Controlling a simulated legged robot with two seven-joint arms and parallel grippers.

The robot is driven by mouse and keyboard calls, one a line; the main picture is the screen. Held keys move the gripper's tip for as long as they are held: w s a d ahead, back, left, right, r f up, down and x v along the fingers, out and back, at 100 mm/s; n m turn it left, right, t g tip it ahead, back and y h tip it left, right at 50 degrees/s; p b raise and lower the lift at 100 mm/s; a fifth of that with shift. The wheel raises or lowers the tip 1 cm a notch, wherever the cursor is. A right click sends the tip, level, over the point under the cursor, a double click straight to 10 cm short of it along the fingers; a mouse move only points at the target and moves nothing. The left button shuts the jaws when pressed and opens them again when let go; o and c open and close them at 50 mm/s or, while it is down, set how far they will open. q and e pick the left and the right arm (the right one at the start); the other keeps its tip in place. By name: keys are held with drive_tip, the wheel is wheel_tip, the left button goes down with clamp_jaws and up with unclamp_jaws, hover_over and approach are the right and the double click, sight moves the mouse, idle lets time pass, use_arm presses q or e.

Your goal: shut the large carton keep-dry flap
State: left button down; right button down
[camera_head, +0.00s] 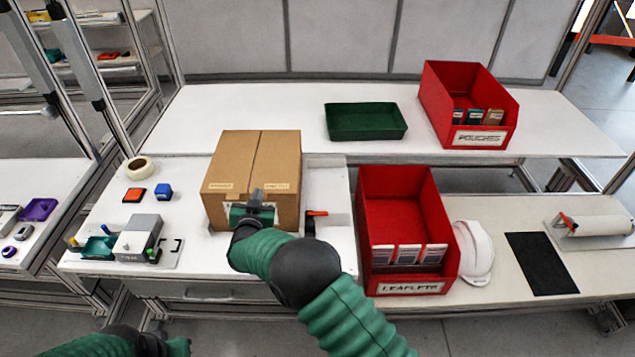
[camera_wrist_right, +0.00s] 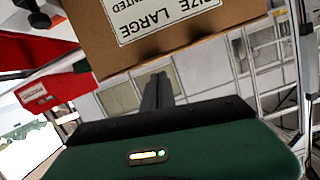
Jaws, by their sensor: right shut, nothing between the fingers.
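The large brown carton (camera_head: 226,160) stands on the white bench left of centre in the head view. Its top looks flat, with a seam running front to back and two small pale labels near the front edge. My right gripper (camera_head: 256,196) is shut and empty at the carton's front face, covering part of a white label there. In the right wrist view the carton (camera_wrist_right: 190,40) fills the top, its "SIZE LARGE" label upside down, beyond the closed fingers (camera_wrist_right: 157,92). Whether they touch it is unclear. My left arm shows only at the bottom left; its fingers are out of view.
A red leaflets bin (camera_head: 400,215) stands right of the carton, beside a white helmet shell (camera_head: 475,250). A red-handled tool (camera_head: 317,213) lies between carton and bin. Tape (camera_head: 138,167), small blocks and a grey device (camera_head: 138,237) sit left. A green tray (camera_head: 365,122) is behind.

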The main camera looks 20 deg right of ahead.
drive_tip(key=shift+f, duration=0.9)
drive_tip(key=shift+a+f, duration=0.1)
drive_tip(key=shift+f, duration=0.05)
